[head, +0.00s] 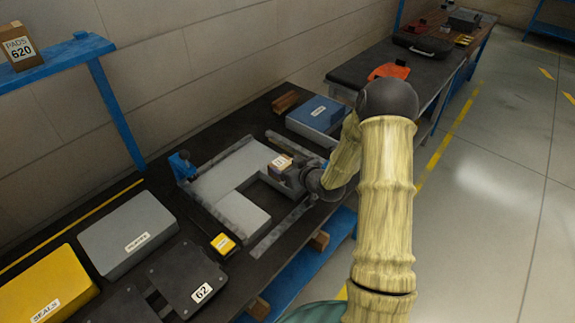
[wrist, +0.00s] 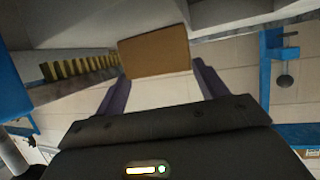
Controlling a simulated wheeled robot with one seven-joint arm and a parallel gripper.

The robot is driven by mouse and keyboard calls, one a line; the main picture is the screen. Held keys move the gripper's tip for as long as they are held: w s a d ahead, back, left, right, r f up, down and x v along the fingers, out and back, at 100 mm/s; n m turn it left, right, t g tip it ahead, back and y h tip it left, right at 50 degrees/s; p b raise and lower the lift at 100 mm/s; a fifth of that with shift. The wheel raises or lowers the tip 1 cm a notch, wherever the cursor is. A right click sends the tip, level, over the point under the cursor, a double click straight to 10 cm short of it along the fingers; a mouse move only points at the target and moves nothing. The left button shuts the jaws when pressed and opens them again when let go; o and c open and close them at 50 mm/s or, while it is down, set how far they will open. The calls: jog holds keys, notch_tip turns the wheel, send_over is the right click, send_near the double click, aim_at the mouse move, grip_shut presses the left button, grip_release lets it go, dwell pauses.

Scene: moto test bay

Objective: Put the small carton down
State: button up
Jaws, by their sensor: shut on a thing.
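The small carton (head: 279,163), brown with a white label, is at my gripper (head: 291,172) over the grey fixture (head: 236,172) on the dark bench. In the wrist view the carton (wrist: 155,52) shows as a plain brown face between the two fingertips of my gripper (wrist: 155,72), which is shut on it. The fixture has pale grey blocks and a dark recess (head: 259,196) just below the carton in the head view. I cannot tell whether the carton touches the fixture. My gripper hides part of the carton and the fixture's right side.
A blue case (head: 315,118) stands behind the fixture. A grey box (head: 128,232), a yellow box (head: 48,290) and a dark plate marked 62 (head: 182,278) lie nearer. A small yellow-topped device (head: 222,243) sits by the fixture. Another carton (head: 20,47) stands on the blue shelf (head: 62,58).

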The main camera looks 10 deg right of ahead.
jog(key=o, duration=1.3)
jog(key=shift+c, duration=0.2)
jog(key=shift+r, duration=0.2)
jog(key=shift+s+d, duration=0.2)
jog(key=shift+s, duration=0.15)
jog(key=b+v, duration=0.1)
jog(key=v, duration=1)
jog(key=shift+b, duration=0.4)
